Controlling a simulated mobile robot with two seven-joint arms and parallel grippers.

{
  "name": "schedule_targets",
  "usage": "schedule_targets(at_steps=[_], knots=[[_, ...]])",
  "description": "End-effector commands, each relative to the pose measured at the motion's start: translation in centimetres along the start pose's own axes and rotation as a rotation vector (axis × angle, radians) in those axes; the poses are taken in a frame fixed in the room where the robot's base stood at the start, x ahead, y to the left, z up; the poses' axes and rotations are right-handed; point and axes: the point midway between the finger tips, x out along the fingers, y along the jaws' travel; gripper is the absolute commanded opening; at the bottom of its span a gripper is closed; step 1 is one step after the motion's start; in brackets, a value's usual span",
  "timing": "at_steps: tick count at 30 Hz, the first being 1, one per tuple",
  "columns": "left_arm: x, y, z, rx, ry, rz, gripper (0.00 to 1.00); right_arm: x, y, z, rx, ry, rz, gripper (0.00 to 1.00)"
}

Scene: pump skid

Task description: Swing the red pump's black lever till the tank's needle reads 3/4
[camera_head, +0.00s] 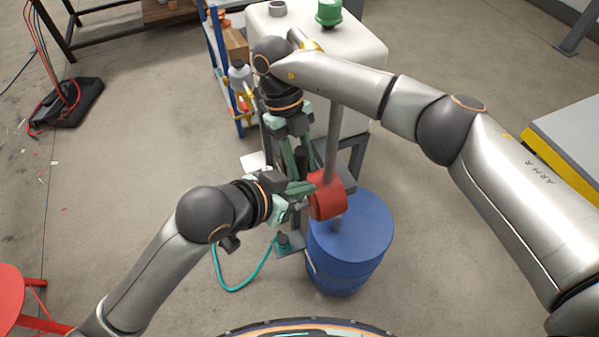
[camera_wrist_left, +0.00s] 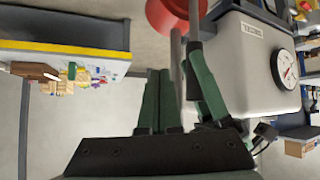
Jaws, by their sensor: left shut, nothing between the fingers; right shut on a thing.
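The red pump (camera_head: 327,196) stands over the blue drum (camera_head: 352,238); its red body also shows at the top of the left wrist view (camera_wrist_left: 172,14). My right gripper (camera_head: 300,168) is shut on the pump's black lever (camera_head: 301,157), behind the pump. My left gripper (camera_head: 309,187) is shut and empty beside the pump; I cannot tell whether it touches. Its fingers also show together in the left wrist view (camera_wrist_left: 159,85). The pale tank (camera_head: 365,45) stands behind. Its round white gauge (camera_wrist_left: 286,68) faces the wrist camera, but the needle is too small to read surely.
A grey upright pipe (camera_head: 333,140) rises by the pump. A teal hose (camera_head: 238,288) curves over the floor. A blue-framed shelf (camera_head: 222,60) stands behind left, and a yellow-edged platform (camera_head: 560,165) at the right.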

Motion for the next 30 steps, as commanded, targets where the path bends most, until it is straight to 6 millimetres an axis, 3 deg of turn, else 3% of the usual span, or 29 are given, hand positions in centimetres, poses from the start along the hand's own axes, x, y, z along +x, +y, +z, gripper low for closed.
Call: schedule_targets(at_steps=[3,9,18,24,30], knots=[[-1.7,1.7,-2.0,0.126,-0.033,0.018,0.0,-0.1,-0.1,0.0,0.001,-0.002,-0.001,0.0],[-4.7,3.6,-2.8,0.339,-0.129,0.004,0.0,-0.1,-0.1,0.0,0.001,-0.002,-0.001,0.0],[-8.2,3.1,-1.9,0.577,-0.27,-0.094,0.0,-0.1,-0.1,0.0,0.0,-0.002,-0.001,0.0],[-8.8,2.6,-1.5,0.626,-0.306,-0.127,0.0,-0.1,0.0,0.0,0.0,-0.002,-0.001,0.0],[-6.5,2.0,-0.7,0.628,-0.314,-0.13,0.0,-0.1,0.0,0.0,0.0,-0.002,-0.001,0.0]])
